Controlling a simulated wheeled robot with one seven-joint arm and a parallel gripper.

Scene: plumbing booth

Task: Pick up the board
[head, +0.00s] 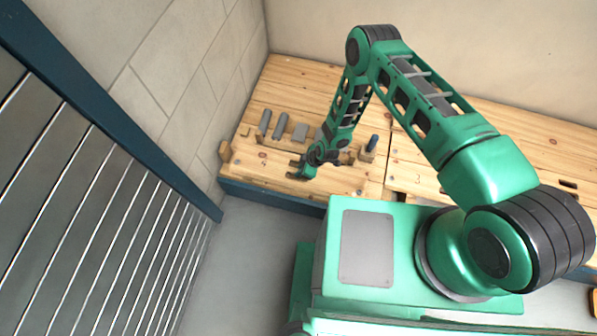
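A light wooden strip (283,146) lies on the wooden bench (262,185), in front of a row of grey parts. My arm hides part of it. It may be the board, but I cannot tell for sure. My gripper (294,170) is low over the front part of the bench, in front of the strip. Its two dark fingertips point left and stand apart, with bench wood showing between them. I see nothing held. The gap between gripper and bench top cannot be judged.
Grey cylinders (280,125) and a flat grey block (300,132) stand behind the strip. A blue-topped piece (373,142) is right of my gripper. A slatted panel (95,215) borders the left.

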